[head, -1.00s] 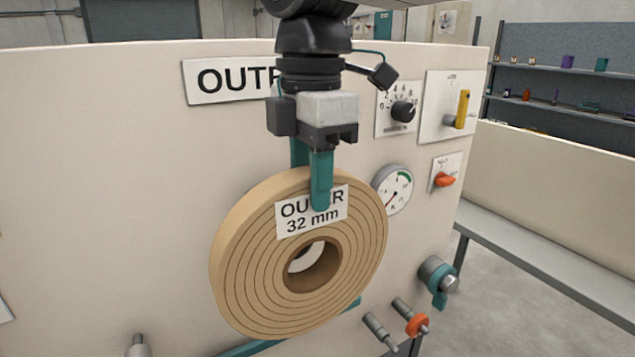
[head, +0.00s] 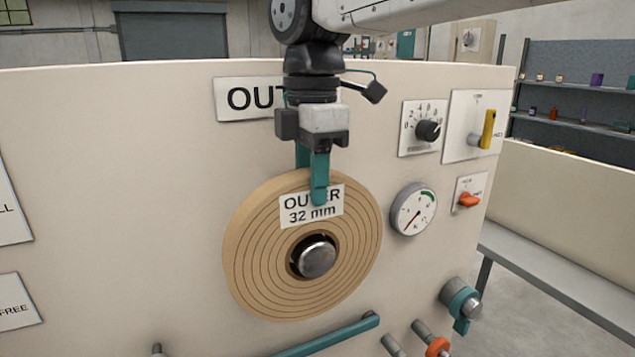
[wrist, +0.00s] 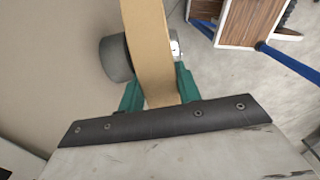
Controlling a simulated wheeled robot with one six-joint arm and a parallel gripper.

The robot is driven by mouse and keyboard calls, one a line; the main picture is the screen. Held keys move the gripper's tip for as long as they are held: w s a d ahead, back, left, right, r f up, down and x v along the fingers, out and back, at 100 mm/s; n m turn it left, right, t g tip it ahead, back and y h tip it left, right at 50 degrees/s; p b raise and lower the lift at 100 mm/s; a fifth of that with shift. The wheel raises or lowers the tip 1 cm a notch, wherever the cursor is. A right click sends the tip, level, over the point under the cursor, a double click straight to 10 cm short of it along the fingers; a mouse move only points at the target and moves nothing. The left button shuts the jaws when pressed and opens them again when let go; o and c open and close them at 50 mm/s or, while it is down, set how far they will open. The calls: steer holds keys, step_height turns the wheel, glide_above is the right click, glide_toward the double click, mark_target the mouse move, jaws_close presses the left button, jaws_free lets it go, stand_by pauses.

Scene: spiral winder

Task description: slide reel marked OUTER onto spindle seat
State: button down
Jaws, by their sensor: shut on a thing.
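The tan reel (head: 255,262) bears a white label reading OUTER 32 mm and stands upright in front of the cream panel in the head view. My gripper (head: 311,190) is shut on the reel's upper rim, one teal finger over the front face by the label. The metal spindle end (head: 318,257) shows inside the reel's central hole, so the reel is around the spindle. In the wrist view the reel's edge (wrist: 150,45) runs between the teal fingers, with a grey cylinder (wrist: 116,58) on the panel side. How deep the reel sits is hard to tell.
An OUTER sign (head: 245,97) is partly hidden behind my arm. To the right are a dial knob (head: 428,131), a yellow lever (head: 488,128), a gauge (head: 413,208) and an orange switch (head: 468,200). A teal bar (head: 330,337) and a teal clamp (head: 462,306) sit below.

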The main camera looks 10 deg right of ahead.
steer(key=shift+w+a, duration=0.2)
steer(key=shift+w, duration=0.45)
steer(key=shift+w+a, duration=0.2)
steer(key=shift+w, duration=0.45)
steer(key=shift+w+f, duration=0.15)
steer(key=shift+w, duration=0.1)
steer(key=c, duration=0.9)
jaws_free()
steer(key=shift+f, duration=0.1)
